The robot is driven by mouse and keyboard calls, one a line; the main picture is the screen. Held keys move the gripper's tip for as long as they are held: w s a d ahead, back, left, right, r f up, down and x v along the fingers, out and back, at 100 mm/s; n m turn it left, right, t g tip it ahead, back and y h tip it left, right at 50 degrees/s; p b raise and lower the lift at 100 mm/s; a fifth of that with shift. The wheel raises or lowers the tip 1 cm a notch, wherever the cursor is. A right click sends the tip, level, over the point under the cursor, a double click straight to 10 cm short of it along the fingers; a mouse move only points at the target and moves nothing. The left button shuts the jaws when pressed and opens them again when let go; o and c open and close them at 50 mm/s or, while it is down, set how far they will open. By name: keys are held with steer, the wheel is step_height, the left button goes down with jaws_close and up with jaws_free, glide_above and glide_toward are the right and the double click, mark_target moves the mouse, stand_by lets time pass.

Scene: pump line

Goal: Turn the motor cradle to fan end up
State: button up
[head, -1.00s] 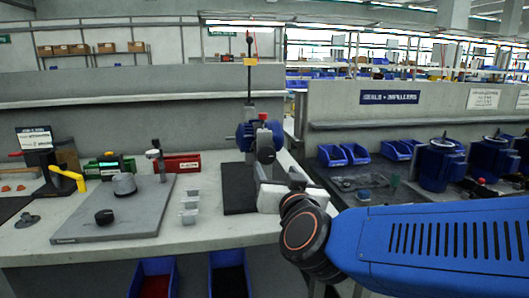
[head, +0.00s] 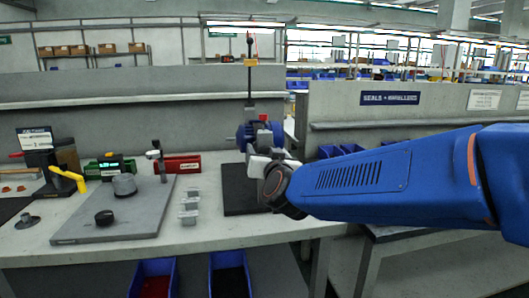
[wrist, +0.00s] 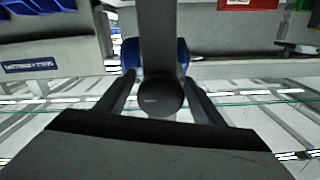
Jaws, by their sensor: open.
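The motor cradle (head: 249,136) stands at the back right of the bench in the head view, with the blue motor (head: 264,131) in it. A tall thin post with a black tip and a yellow tag rises behind it. My gripper (head: 262,158) is open in front of the cradle and partly hides its lower part. In the wrist view, a grey bar (wrist: 158,40) with a dark round knob (wrist: 160,95) lies between the two open fingers of my gripper (wrist: 161,88). Blue motor parts (wrist: 130,53) show behind the bar. I cannot tell whether the fingers touch the knob.
A dark mat (head: 238,187) lies beside the cradle. Small grey blocks (head: 189,204), a grey plate (head: 75,228) with round parts, and a red bin (head: 180,165) are further left. A partition (head: 420,100) stands on the right. The front of the bench is clear.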

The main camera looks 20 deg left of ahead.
steer(key=shift+w+a, duration=0.25)
steer(key=shift+w, duration=0.1)
steer(key=c, duration=1.5)
steer(key=shift+n, duration=1.5)
steer(key=o, duration=1.5)
steer(key=v, duration=1.7)
steer(key=shift+s+d, duration=0.2)
